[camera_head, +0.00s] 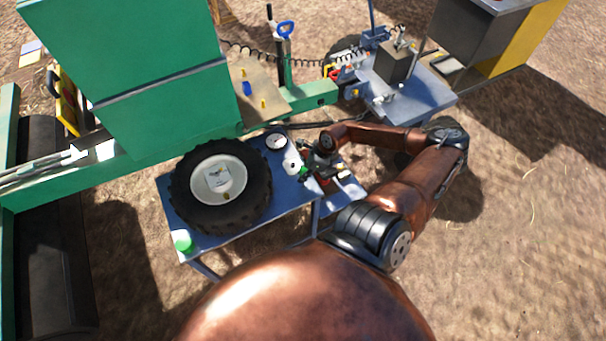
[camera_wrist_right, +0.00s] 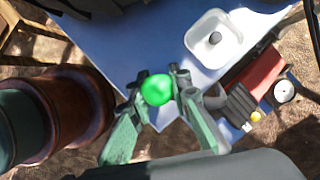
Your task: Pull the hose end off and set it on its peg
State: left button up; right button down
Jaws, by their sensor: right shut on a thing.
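My right gripper (camera_head: 306,172) is low over the blue table. In the wrist view its two fingers (camera_wrist_right: 158,92) are closed on a bright green round thing (camera_wrist_right: 157,89). A dark coiled hose (camera_head: 262,50) runs from the green machine side toward red and yellow fittings (camera_head: 334,71) at the back. Which fitting is the hose end, I cannot tell. A tan board (camera_head: 255,88) carries small yellow pegs (camera_head: 263,103) and a blue piece (camera_head: 247,89). My right gripper is apart from the board and the coiled hose. My left gripper is not in view.
A white tray (camera_wrist_right: 213,37) and a red-and-black tool (camera_wrist_right: 250,86) are near my right gripper. A blue-grey platform (camera_head: 428,92) stands behind.

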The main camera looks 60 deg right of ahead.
jog(key=shift+f+b, duration=0.8)
jog(key=shift+f, duration=0.55)
dwell(0.5)
dwell(0.6)
jog(key=shift+f, duration=0.6)
dwell(0.4)
jog(key=c, duration=1.7)
grip_release()
jog(key=o, duration=0.4)
